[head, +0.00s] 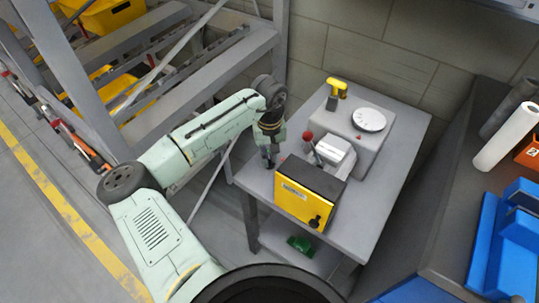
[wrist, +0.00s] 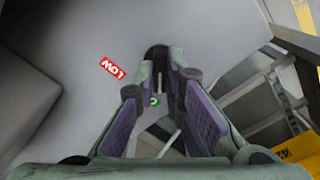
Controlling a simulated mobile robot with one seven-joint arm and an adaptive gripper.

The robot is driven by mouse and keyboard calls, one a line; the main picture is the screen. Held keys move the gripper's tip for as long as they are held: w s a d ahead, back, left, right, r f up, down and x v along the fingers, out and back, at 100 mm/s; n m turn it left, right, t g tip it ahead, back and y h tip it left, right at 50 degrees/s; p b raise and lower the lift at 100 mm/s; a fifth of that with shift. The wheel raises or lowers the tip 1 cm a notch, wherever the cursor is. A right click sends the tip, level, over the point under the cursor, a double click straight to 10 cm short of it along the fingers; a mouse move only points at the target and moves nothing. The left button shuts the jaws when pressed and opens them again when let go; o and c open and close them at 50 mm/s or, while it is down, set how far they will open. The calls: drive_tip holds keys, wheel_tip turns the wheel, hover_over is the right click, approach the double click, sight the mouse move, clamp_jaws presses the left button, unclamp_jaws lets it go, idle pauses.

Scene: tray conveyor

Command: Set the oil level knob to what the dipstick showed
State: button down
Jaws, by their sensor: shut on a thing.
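My gripper (head: 269,161) points down at the left corner of the grey table in the head view. In the wrist view, my gripper (wrist: 159,76) has its fingertips close together around a small dark piece (wrist: 158,82), which looks like the knob; its setting cannot be read. A yellow handle (head: 337,87), possibly the dipstick's, stands upright at the back of the table. Any oil mark on it cannot be made out.
On the table (head: 398,130) stand a yellow and black box (head: 300,203), a red-topped lever (head: 309,137) and a grey block with a white dial (head: 369,119). A metal rack (head: 205,75) is at the left. A dark bench with blue bins (head: 505,240) is at the right.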

drive_tip(key=c, duration=1.7)
unclamp_jaws()
wheel_tip(320, 180, up, 12)
